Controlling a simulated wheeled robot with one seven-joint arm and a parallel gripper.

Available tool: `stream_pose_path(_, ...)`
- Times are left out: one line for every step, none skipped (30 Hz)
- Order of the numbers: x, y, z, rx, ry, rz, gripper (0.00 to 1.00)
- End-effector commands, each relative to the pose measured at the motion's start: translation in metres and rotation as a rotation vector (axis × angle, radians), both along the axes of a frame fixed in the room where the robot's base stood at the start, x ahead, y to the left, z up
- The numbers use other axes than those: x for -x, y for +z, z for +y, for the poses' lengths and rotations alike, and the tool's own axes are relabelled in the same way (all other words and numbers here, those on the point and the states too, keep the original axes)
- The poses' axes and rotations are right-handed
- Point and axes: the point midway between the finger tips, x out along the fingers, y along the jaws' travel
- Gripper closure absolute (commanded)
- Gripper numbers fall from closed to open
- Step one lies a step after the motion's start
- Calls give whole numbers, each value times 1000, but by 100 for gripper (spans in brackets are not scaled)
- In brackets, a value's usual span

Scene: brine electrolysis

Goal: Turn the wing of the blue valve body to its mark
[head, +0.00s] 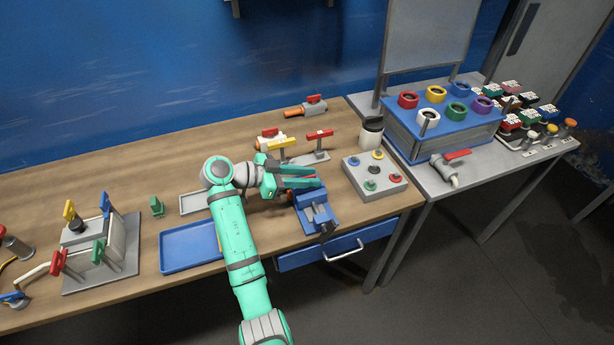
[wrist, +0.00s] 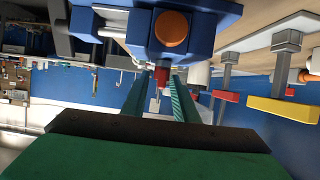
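In the head view my gripper (head: 310,178) is just behind the blue vise (head: 316,212). The wing is mostly hidden there, and I cannot make out the mark.
Red and yellow handles on posts (head: 312,143) stand close behind my gripper. A grey button box (head: 374,177) is to the right. A blue tray (head: 190,248) and a valve rig (head: 100,258) are to the left. A red-winged grey valve (head: 313,107) lies at the back.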

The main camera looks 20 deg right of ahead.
Motion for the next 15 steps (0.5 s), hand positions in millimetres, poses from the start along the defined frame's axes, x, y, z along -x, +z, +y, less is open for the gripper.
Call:
stream_pose_path(0, 0, 0, 0, -1, -1, 73)
stream_pose_path(0, 0, -1, 0, -1, -1, 73)
stream_pose_path(0, 0, -1, 0, -1, -1, 73)
stream_pose_path(0, 1, 0, 0, -1, -1, 73)
stream_pose_path(0, 1, 0, 1, -1, -1, 73)
stream_pose_path(0, 1, 2, 1, 0, -1, 73)
stream_pose_path(0, 2, 4, 1, 0, -1, 73)
stream_pose_path(0, 3, 6, 1, 1, -1, 73)
stream_pose_path(0, 5, 10, 1, 1, -1, 73)
stream_pose_path(0, 6, 14, 1, 1, -1, 73)
stream_pose_path(0, 8, 19, 1, 1, -2, 73)
stream_pose_path(0, 11, 25, 1, 2, -2, 73)
stream_pose_path(0, 13, 30, 1, 2, -2, 73)
stream_pose_path(0, 15, 35, 1, 2, -2, 73)
stream_pose_path(0, 19, 43, 1, 3, -2, 73)
